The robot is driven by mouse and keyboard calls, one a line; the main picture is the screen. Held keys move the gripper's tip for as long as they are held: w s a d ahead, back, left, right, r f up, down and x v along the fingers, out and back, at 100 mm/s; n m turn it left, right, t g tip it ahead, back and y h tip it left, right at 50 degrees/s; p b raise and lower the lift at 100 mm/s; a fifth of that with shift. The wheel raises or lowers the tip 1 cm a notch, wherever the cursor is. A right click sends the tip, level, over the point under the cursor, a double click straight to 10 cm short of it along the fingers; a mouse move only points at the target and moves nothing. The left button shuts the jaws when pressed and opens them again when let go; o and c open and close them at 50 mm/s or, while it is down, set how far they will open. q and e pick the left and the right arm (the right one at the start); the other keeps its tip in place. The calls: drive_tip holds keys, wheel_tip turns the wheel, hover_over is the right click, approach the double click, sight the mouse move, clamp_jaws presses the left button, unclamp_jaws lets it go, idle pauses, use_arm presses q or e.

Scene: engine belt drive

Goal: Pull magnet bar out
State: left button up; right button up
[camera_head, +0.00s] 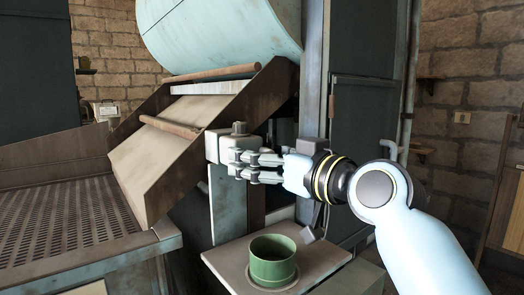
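My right gripper (238,164) reaches in from the right, its fingertips at the side of a pale grey block (213,147) with a dark knob on top. The block sits at the lower right side of a sloping chute (155,158). The fingers overlap the block's right edge in the picture; I cannot tell whether they grip a part of it. A rusty round bar (169,126) lies across the chute, its right end near the block. I cannot tell for sure which part is the magnet bar. My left gripper is not in view.
A green cup (273,262) stands on a small pale shelf (325,259) below my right gripper. A perforated tray (62,222) is at the left. A large pale blue drum (220,35) hangs above the chute. A dark cabinet (365,130) stands behind my arm.

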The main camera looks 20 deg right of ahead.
drive_tip(key=shift+w+a, duration=0.2)
drive_tip(key=shift+w, duration=0.3)
drive_tip(key=shift+c, duration=0.4)
drive_tip(key=c, duration=1.6)
drive_tip(key=shift+f, duration=0.1)
drive_tip(key=shift+c, duration=0.2)
